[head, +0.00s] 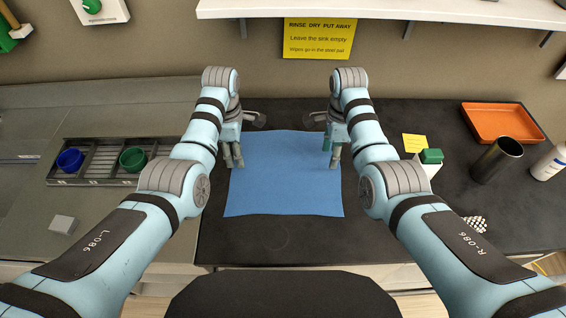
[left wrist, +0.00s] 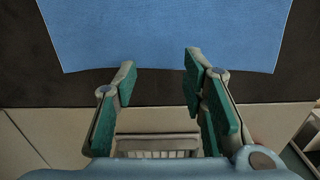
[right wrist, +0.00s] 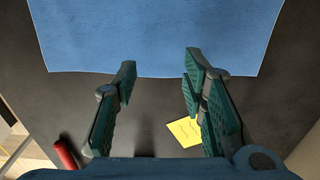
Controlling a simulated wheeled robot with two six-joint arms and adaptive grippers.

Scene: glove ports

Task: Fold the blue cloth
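The blue cloth (head: 285,180) lies flat and spread out on the dark worktop, roughly square, with no fold visible. It also fills the upper part of the left wrist view (left wrist: 165,35) and of the right wrist view (right wrist: 155,35). My left gripper (head: 233,163) is at the cloth's left edge, and its fingers stand apart with nothing between them in the left wrist view (left wrist: 160,72). My right gripper (head: 331,163) is at the cloth's right edge, also open and empty in the right wrist view (right wrist: 158,68). Whether either fingertip touches the cloth I cannot tell.
At left, a drying rack (head: 100,172) holds a blue cup (head: 70,160) and a green cup (head: 133,159). At right are an orange tray (head: 502,122), a dark cylinder (head: 497,160), a white bottle (head: 550,163) and a green-topped box (head: 430,160). The worktop in front of the cloth is clear.

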